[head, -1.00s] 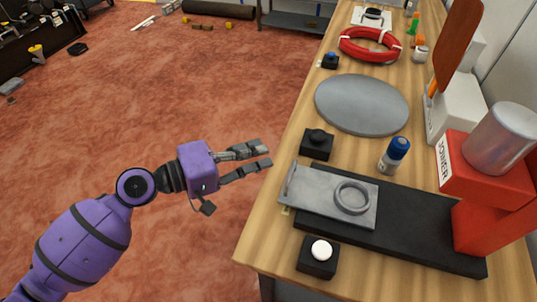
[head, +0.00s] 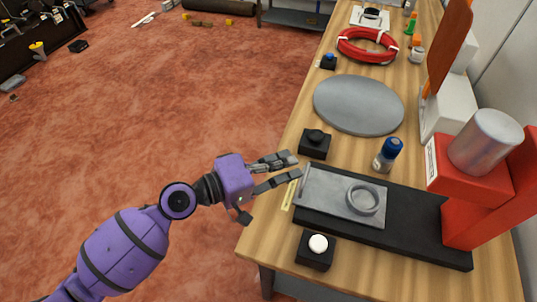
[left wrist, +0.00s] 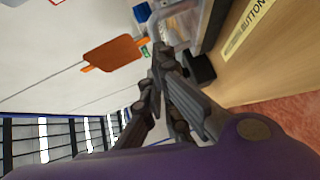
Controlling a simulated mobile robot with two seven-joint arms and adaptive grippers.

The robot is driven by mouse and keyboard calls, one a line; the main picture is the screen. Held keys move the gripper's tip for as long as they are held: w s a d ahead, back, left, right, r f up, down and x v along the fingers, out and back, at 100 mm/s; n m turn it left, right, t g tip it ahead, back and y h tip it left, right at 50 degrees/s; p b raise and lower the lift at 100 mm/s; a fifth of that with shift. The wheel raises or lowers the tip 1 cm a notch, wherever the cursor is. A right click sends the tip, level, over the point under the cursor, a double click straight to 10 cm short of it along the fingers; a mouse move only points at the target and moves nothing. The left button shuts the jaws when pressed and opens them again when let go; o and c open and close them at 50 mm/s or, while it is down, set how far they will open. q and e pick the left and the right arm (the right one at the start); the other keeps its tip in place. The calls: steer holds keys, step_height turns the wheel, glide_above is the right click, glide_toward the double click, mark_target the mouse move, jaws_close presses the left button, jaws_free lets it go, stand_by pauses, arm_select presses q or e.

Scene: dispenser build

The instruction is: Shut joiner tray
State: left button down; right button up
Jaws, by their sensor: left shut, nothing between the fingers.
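The joiner is a red machine (head: 470,180) with a silver cylinder, at the right of the table in the head view. Its grey tray (head: 330,207) lies on the long black base (head: 420,232), out to the left of the red body. A grey ring (head: 365,198) sits on the tray, and a raised handle runs along the tray's left edge. My left gripper (head: 296,168) is shut and empty, its fingertips at that handle end; I cannot tell whether they touch. The left wrist view shows the fingers (left wrist: 160,65) near the tabletop edge. My right gripper is not in view.
A black button box (head: 315,143) stands behind the tray, and one with a white button (head: 316,250) in front. A blue-capped bottle (head: 388,155) stands behind the base. A grey disc (head: 358,104) lies farther back. The floor left of the table is clear near my arm.

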arm_select(q)
steer(key=p, duration=0.4)
glide_above(334, 192)
steer(key=shift+w+a+r, duration=0.2)
steer(key=shift+a+r, duration=0.05)
steer(key=shift+a, duration=0.2)
steer(key=shift+s+d+f, duration=0.2)
steer(key=shift+d, duration=0.25)
